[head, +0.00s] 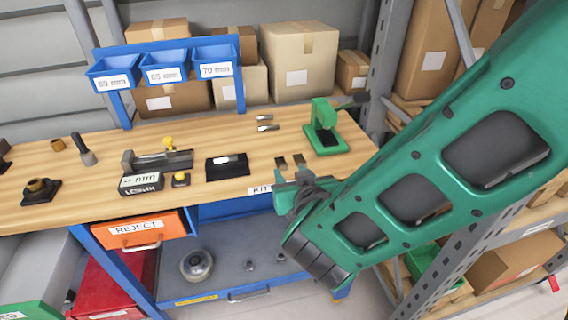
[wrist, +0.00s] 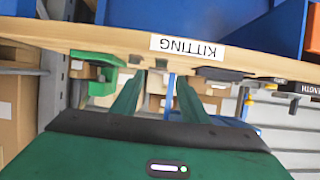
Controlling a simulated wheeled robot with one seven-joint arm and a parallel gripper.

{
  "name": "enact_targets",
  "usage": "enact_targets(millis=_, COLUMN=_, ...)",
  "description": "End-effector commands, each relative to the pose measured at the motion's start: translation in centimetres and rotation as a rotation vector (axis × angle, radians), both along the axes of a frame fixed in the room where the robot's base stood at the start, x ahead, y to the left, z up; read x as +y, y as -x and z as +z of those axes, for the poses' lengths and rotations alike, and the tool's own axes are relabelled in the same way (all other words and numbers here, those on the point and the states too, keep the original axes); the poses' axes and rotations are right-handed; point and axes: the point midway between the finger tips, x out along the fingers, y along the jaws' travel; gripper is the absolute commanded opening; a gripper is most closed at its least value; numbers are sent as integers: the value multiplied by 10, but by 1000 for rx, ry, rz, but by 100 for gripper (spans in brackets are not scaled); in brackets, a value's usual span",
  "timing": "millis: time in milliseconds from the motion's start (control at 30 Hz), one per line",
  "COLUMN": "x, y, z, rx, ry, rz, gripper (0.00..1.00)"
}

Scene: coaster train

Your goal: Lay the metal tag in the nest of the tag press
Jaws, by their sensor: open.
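The green tag press (head: 325,136) stands at the right of the workbench, its lever toward the right; its nest is too small to make out. It also shows at the left of the wrist view (wrist: 98,62). A small pale metal piece, which looks like the metal tag (head: 229,159), lies on a black pad (head: 222,173) left of my gripper. My gripper (head: 290,162) is open and empty at the bench's front edge, between pad and press, apart from both. Its two fingers (wrist: 151,65) are spread in the wrist view.
Two small metal pieces (head: 266,123) lie behind my gripper. A measuring device with a display (head: 141,182) and a yellow-knobbed fixture (head: 165,160) stand left of the pad. Blue bins (head: 165,70) hang at the back. The bench top (head: 225,130) has clear room behind the pad.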

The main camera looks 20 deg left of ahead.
Motion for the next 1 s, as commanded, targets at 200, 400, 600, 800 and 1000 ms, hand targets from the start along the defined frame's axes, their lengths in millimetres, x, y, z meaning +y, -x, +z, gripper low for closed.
enact_targets(millis=200, x=13, y=-12, z=-7, rx=0, ry=0, rz=8, gripper=41)
enact_targets(millis=400, x=21, y=-28, z=-17, rx=0, ry=2, rz=7, gripper=41)
enact_targets(millis=600, x=33, y=-48, z=-26, rx=0, ry=0, rz=8, gripper=41)
enact_targets(millis=800, x=36, y=-53, z=-28, rx=-2, ry=1, rz=9, gripper=41)
enact_targets(millis=1000, x=36, y=-53, z=-28, rx=-2, ry=1, rz=9, gripper=24)
